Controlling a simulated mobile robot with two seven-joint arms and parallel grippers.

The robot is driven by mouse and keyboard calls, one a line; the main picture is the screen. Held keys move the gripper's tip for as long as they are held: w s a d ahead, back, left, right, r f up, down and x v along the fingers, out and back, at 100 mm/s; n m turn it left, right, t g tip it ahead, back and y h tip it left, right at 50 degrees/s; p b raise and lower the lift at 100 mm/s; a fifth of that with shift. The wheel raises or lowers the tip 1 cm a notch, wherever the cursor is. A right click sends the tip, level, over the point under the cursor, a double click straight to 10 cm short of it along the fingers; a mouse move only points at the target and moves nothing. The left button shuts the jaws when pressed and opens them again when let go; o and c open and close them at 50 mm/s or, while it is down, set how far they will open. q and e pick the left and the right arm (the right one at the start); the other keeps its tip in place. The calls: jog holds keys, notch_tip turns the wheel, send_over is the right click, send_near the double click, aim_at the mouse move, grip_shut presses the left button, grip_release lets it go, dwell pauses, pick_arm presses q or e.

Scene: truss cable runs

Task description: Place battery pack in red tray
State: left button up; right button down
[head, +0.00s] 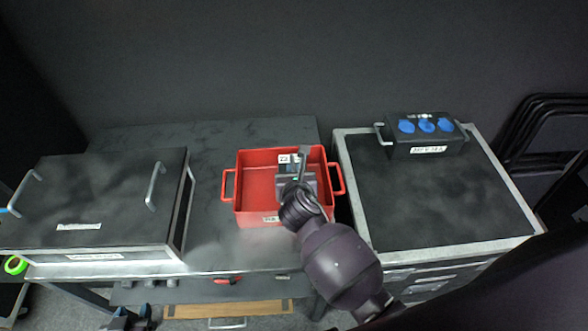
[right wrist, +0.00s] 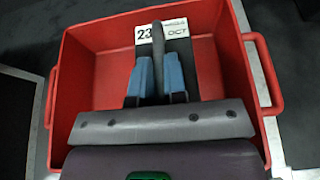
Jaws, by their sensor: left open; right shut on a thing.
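The red tray (head: 257,155) is an open box with a loop handle at each side, standing on the dark bench. It also fills much of the right wrist view (right wrist: 95,75). My right gripper (head: 299,176) reaches into the tray's right half. Its blue-grey fingers (right wrist: 160,82) are shut on the grey upright part of the dark battery pack (right wrist: 207,70). The pack is within the tray's walls; I cannot tell whether it touches the floor. My gripper hides its lower part. My left gripper (head: 133,318) is open, low at the bottom left, away from the tray.
A black flight case (head: 110,200) with metal handles stands left of the tray. A larger metal-edged case (head: 435,200) stands close on the right, bearing a black box with blue sockets (head: 425,128). Black folded frames (head: 545,130) are at far right. Bench room lies behind the tray.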

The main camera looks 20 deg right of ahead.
jog(key=shift+w, duration=0.1)
jog(key=c, duration=1.2)
grip_release()
jog(key=shift+o, duration=0.2)
jog(key=shift+r, duration=0.1)
jog(key=v, duration=1.2)
jog(key=shift+p, duration=0.45)
